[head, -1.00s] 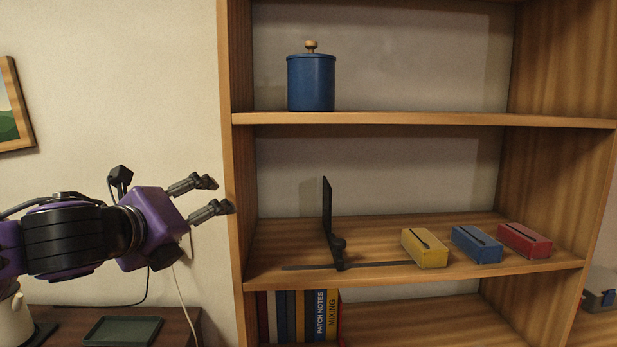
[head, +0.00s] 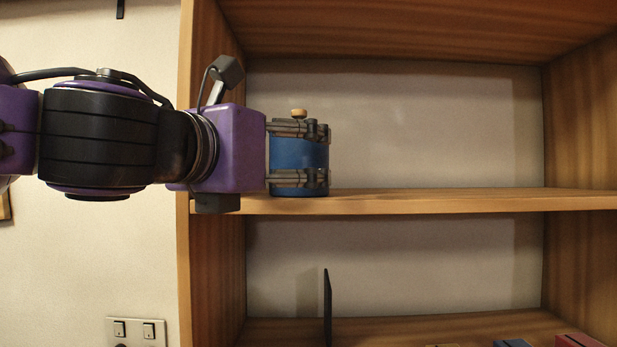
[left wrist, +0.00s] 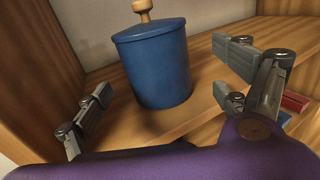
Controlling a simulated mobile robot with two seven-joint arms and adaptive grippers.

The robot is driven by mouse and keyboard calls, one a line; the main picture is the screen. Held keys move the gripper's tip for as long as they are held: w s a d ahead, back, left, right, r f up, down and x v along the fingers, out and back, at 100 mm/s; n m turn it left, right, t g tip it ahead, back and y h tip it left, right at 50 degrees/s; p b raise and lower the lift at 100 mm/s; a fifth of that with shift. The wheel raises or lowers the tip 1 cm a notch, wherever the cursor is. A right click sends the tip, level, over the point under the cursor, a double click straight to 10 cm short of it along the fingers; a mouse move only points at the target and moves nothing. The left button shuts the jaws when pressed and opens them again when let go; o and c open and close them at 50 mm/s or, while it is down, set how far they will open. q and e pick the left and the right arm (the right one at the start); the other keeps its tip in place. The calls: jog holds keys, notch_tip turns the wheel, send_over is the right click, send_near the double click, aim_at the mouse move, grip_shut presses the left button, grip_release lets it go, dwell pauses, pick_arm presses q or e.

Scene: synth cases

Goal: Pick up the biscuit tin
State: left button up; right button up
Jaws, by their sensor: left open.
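The biscuit tin (head: 300,153) is a blue cylinder with a lid and a light wooden knob, standing upright on the upper shelf (head: 430,200) near its left end. My left gripper (head: 322,157) is open, level with the tin, its two fingers crossing in front of the tin in the head view. In the left wrist view the tin (left wrist: 158,65) stands between the spread fingers (left wrist: 165,78), with wall and shelf showing on both sides of it. I see no finger pressing on it. Parts of the tin are hidden behind the fingers in the head view. My right gripper is out of view.
The bookcase's left upright (head: 212,270) is close beside my left gripper. The upper shelf is empty right of the tin. Below stand a thin black upright plate (head: 327,300) and the tops of a blue box (head: 513,343) and a red box (head: 580,341).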

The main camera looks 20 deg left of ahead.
pick_arm(q)
jog(key=w, duration=0.1)
jog(key=w+b, duration=0.1)
jog(key=w, duration=0.1)
jog(key=shift+f, duration=0.3)
jog(key=w, duration=0.3)
jog(key=shift+w+d+b, duration=0.2)
jog(key=shift+b, duration=0.1)
jog(key=shift+w+r, duration=0.1)
jog(key=shift+w, duration=0.05)
jog(key=shift+d, duration=0.1)
jog(key=shift+r, duration=0.1)
jog(key=shift+c, duration=0.7)
jog(key=c, duration=1.4)
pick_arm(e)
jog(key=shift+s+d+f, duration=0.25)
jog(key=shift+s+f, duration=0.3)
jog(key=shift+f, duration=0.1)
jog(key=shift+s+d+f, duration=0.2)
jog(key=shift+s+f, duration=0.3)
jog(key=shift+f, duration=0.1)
